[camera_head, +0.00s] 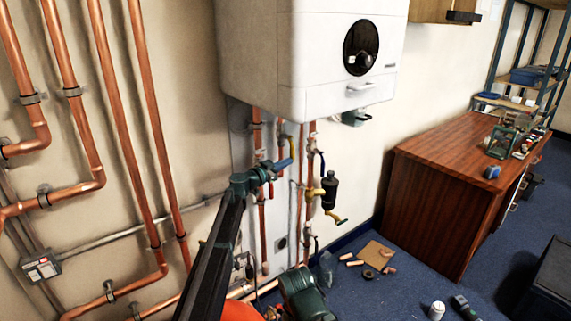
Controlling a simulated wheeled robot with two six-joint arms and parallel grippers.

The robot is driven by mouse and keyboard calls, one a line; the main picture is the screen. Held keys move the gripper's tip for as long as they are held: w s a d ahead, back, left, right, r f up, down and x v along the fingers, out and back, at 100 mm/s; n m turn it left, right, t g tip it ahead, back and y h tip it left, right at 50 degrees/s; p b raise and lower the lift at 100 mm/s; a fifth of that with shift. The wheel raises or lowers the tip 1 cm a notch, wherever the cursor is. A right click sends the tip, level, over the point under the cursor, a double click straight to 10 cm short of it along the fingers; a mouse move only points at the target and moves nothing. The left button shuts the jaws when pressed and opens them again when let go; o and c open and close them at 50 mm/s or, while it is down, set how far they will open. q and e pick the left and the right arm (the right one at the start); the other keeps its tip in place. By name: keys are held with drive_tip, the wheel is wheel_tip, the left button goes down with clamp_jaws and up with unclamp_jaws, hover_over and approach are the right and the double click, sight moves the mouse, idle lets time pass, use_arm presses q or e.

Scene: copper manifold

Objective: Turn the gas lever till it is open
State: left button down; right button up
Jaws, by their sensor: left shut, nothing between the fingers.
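Copper pipes with several small valves run below the white boiler (315,50). I cannot tell for sure which is the gas lever. My right gripper is not in view.
Large copper pipes (110,110) line the wall at left. A wooden desk (440,200) stands at right. A cardboard piece (376,254), pipe offcuts and a white can (436,310) lie on the blue carpet. A dark box (545,290) is at lower right.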

use_arm(q)
drive_tip(key=shift+d, duration=0.1)
drive_tip(key=s+a+f+b, duration=0.7)
drive_tip(key=s, duration=0.1)
drive_tip(key=shift+s+a, duration=0.2)
drive_tip(key=shift+a, duration=0.05)
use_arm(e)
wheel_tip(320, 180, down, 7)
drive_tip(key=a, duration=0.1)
